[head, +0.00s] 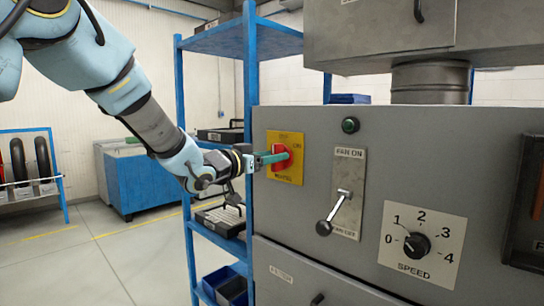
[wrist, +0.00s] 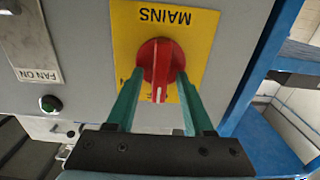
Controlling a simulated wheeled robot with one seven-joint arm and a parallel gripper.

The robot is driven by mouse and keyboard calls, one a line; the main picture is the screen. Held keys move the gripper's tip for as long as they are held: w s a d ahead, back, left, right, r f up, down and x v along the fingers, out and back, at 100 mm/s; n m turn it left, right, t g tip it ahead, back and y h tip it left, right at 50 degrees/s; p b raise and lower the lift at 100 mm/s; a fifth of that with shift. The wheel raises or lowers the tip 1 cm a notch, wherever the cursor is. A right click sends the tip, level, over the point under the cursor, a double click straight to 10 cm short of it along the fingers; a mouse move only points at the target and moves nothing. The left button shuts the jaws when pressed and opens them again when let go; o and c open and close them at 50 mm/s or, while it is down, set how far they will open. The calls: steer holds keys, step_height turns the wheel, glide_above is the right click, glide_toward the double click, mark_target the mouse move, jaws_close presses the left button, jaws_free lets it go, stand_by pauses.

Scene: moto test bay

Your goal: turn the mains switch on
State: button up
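The mains switch is a red rotary knob (head: 281,157) on a yellow plate (head: 288,178) at the upper left of the grey panel. In the wrist view the knob (wrist: 159,66) appears upside down with its plate (wrist: 187,48). Its ridge with a white line points to the picture's bottom, the side opposite the word MAINS. My gripper (wrist: 160,82) has its green fingers on either side of the ridge, with gaps visible beside it. In the head view my gripper (head: 272,158) reaches the knob from the left and covers part of it. Fingertip contact is unclear.
Right of the switch are a green button (head: 350,125), a fan lever (head: 334,212) and a speed dial (head: 417,246). A blue shelf rack (head: 248,80) stands close behind my gripper at the panel's left edge. Open floor (head: 75,262) lies further left.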

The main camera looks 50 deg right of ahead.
jaws_close()
stand_by(0.3)
steer(key=shift+f+m+b, duration=0.15)
steer(key=shift+m+b, duration=0.15)
steer(key=shift+b, duration=0.3)
steer(key=m+b, duration=0.5)
steer(key=b, duration=0.1)
steer(key=m+b, duration=0.6)
steer(key=b, duration=0.1)
steer(key=s+f+m+b, duration=0.1)
steer(key=m+b, duration=0.5)
steer(key=shift+r+m+b, duration=0.1)
steer(key=shift+m+b, duration=0.2)
